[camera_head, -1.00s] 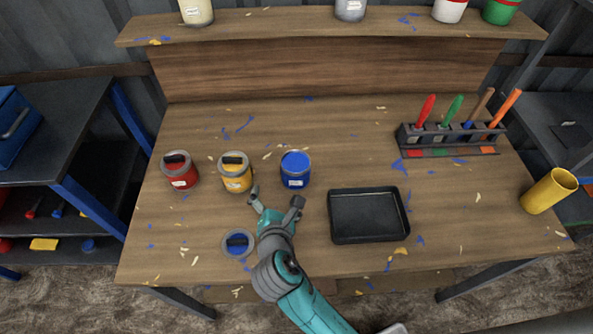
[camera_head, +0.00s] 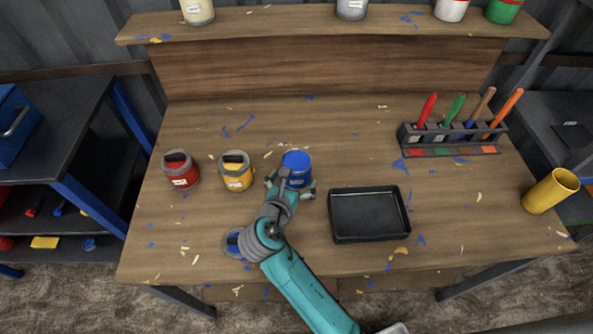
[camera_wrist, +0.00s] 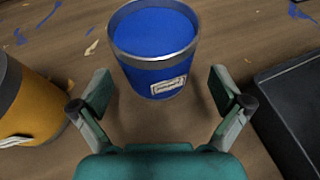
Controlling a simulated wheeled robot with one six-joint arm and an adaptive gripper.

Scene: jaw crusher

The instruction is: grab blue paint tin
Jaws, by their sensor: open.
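The blue paint tin (camera_head: 297,163) stands upright and open on the workbench, full of blue paint. In the wrist view the blue tin (camera_wrist: 155,50) shows its metal rim and white label, just ahead of my gripper (camera_wrist: 162,97). The two fingers are spread apart, with the tin's lower front edge near the gap between them. In the head view my gripper (camera_head: 290,186) is at the tin's near side and hides its lower part. I cannot tell whether a finger touches it.
A yellow tin (camera_head: 236,178) and a red tin (camera_head: 181,177) stand to the left. A black tray (camera_head: 367,238) lies close on the right. A blue-topped lid (camera_head: 231,243) is partly behind my arm. A brush rack (camera_head: 450,138) stands at right.

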